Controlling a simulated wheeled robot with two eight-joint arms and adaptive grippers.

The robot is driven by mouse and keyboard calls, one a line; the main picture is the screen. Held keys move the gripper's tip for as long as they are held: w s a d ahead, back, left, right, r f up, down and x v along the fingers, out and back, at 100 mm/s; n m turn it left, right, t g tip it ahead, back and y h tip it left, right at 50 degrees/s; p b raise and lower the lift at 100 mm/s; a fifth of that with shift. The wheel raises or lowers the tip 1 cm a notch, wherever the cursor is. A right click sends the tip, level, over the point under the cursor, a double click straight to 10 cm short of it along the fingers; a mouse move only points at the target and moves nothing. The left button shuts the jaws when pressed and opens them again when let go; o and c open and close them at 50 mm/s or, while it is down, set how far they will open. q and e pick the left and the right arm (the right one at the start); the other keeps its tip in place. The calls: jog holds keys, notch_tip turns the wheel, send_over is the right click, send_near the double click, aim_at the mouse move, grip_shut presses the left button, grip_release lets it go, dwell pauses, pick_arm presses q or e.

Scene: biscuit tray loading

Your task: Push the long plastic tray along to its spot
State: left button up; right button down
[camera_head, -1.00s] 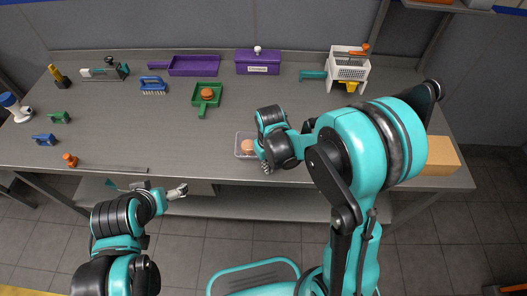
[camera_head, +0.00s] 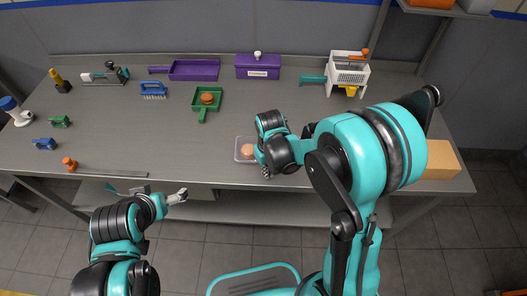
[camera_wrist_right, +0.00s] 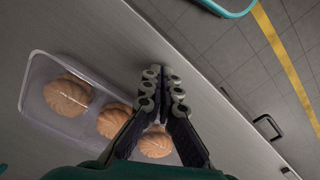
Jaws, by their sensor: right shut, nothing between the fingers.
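The long plastic tray (camera_head: 240,157) is clear and lies near the front edge of the table, mostly hidden by my right arm in the head view. In the right wrist view the tray (camera_wrist_right: 41,72) holds round ridged biscuits (camera_wrist_right: 68,95); three show. My right gripper (camera_head: 266,174) is shut and empty, at the tray's front side. In the right wrist view the gripper (camera_wrist_right: 163,72) overlaps the tray's near long side; I cannot tell if it touches. My left gripper (camera_head: 181,196) is in front of the table edge, away from the tray; its finger opening is too small to judge.
A white basket device (camera_head: 347,73) is at back right, a cardboard box (camera_head: 440,161) at right. The table left of the tray is mostly clear.

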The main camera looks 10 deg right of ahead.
jog(key=shift+w, duration=0.1)
dwell(0.3)
